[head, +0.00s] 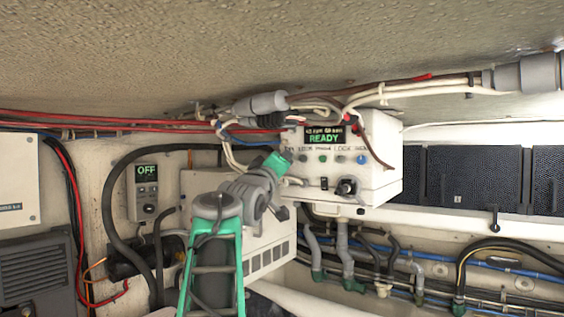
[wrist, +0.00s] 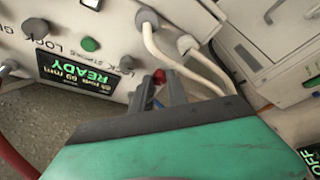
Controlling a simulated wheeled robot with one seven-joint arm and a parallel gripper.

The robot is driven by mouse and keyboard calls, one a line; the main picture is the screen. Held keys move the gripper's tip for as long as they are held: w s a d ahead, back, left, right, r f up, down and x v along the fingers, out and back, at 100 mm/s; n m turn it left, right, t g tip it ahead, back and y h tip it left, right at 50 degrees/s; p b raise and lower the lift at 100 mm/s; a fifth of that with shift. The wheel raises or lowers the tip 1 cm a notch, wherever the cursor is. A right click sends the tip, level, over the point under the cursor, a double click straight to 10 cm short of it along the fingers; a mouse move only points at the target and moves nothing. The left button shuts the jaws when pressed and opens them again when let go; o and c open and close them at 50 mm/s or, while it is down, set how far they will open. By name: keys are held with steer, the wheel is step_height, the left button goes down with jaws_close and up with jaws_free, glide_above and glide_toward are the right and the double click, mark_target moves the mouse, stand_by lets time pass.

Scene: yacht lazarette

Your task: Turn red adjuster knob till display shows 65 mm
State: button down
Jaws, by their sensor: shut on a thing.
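The white control box (head: 385,150) hangs under the ceiling, right of centre in the head view. Its display (head: 324,135) shows READY in green with a smaller line of mm figures above. In the wrist view the display (wrist: 80,75) appears upside down; its small figures are too unclear to read surely. The red adjuster knob (wrist: 160,76) sits between my grey fingertips, partly covered by them. My gripper (wrist: 163,88) is shut on it. In the head view my gripper (head: 287,155) is at the box's left end and hides the knob.
White cables (wrist: 160,45) run close beside my fingers. A green button (wrist: 90,44) and several dark knobs are on the box front. A smaller box with an OFF display (head: 146,171) is on the wall at left. Pipes and hoses (head: 345,250) run below.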

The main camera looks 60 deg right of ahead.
stand_by(0.3)
steer(key=c, duration=1.3)
jaws_free()
steer(key=b+v, duration=0.4)
steer(key=v, duration=0.4)
steer(key=shift+d, duration=0.1)
